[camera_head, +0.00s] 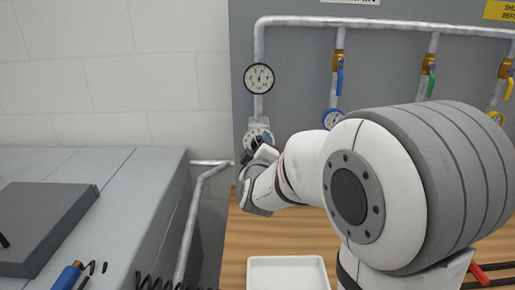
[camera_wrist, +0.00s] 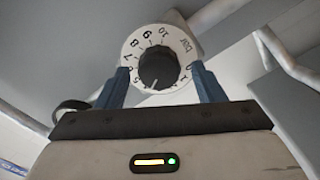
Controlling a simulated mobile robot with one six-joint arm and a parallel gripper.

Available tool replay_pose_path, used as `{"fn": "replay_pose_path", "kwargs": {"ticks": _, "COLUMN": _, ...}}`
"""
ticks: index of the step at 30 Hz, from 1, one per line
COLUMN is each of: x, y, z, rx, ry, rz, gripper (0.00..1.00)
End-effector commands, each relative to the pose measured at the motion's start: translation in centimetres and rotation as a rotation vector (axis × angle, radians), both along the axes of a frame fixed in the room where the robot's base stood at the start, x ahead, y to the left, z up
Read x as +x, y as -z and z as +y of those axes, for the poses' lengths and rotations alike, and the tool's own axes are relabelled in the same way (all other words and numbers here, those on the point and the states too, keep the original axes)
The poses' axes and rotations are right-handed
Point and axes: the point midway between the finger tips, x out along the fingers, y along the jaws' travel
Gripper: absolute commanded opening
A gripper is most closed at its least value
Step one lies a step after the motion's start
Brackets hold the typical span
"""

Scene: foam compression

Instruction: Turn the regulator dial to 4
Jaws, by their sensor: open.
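The regulator dial (camera_wrist: 145,45) is a white round scale with black numbers and a dark ribbed knob (camera_wrist: 159,66) at its centre. The knob's light mark points down and slightly left in the wrist view; the number there cannot be read. My gripper (camera_wrist: 161,84) is open, its two blue fingers on either side of the knob. I cannot tell whether they touch it. In the head view the dial (camera_head: 257,135) sits on the pipe, with my gripper (camera_head: 258,153) in front of its lower part.
A round pressure gauge (camera_head: 259,78) is above the dial. Valves with blue (camera_head: 340,78), green (camera_head: 431,84) and yellow handles line the pipes to the right. A white tray (camera_head: 288,260) lies on the wooden bench. A grey cabinet (camera_head: 145,185) stands left.

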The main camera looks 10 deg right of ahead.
Motion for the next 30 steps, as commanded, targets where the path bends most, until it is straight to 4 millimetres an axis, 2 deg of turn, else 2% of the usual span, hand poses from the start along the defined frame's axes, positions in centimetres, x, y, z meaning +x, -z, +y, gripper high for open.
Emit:
{"fn": "replay_pose_path", "kwargs": {"ticks": 6, "x": -3.5, "y": 0.0, "z": 0.8, "rx": 0.001, "ry": -0.001, "rz": -0.004, "gripper": 0.62}}
{"fn": "replay_pose_path", "kwargs": {"ticks": 12, "x": -5.9, "y": 0.0, "z": 1.2, "rx": 0.000, "ry": -0.002, "rz": -0.003, "gripper": 0.62}}
{"fn": "replay_pose_path", "kwargs": {"ticks": 17, "x": -6.6, "y": 0.0, "z": 1.3, "rx": 0.001, "ry": 0.000, "rz": -0.002, "gripper": 0.62}}
{"fn": "replay_pose_path", "kwargs": {"ticks": 26, "x": -6.6, "y": 0.0, "z": 1.3, "rx": 0.003, "ry": -0.002, "rz": 0.001, "gripper": 0.62}}
{"fn": "replay_pose_path", "kwargs": {"ticks": 30, "x": -6.9, "y": 0.6, "z": 1.7, "rx": 0.071, "ry": -0.040, "rz": 0.048, "gripper": 0.62}}
